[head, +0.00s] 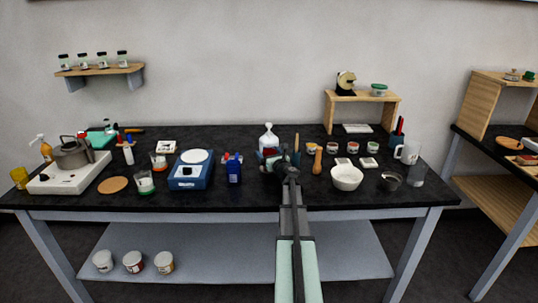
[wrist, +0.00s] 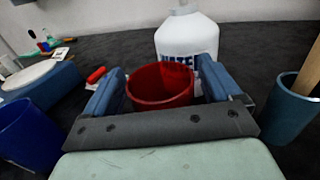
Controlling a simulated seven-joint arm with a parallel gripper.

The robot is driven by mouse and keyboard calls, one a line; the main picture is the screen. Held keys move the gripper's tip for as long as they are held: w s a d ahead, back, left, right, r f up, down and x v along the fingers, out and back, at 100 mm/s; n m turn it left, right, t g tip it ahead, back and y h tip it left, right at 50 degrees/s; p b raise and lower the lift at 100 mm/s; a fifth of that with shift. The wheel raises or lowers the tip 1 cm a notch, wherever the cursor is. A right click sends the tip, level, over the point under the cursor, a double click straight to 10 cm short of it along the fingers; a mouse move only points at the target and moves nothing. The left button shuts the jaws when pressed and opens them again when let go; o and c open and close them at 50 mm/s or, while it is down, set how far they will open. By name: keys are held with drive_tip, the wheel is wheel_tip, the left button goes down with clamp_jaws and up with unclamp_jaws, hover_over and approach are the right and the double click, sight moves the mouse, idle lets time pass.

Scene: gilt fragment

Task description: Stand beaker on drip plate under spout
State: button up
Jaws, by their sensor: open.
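My gripper (wrist: 162,84) is open, with its two blue fingers either side of a red, open-topped cup (wrist: 160,92), which may be the beaker. I cannot tell whether a finger touches it. A white bottle labelled "WATE…" (wrist: 187,38) stands just behind the cup; it also shows in the head view (head: 268,137). In the head view my gripper (head: 272,158) is over the middle of the bench and hides most of the red cup. I cannot make out a spout or a drip plate on the bottle; its lower front is covered by the cup and fingers.
A teal cup with a wooden stick (wrist: 287,108) stands close to the right finger. A blue container (wrist: 28,132) is to the left, also seen in the head view (head: 234,172). A blue scale (head: 190,176), glass beaker (head: 145,184) and white bowl (head: 346,180) stand farther out.

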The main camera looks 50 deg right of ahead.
drive_tip(key=shift+r, duration=0.15)
drive_tip(key=shift+s+a, duration=0.15)
drive_tip(key=shift+s, duration=0.1)
drive_tip(key=v, duration=1.1)
drive_tip(key=shift+s+a, duration=0.1)
drive_tip(key=shift+s, duration=0.15)
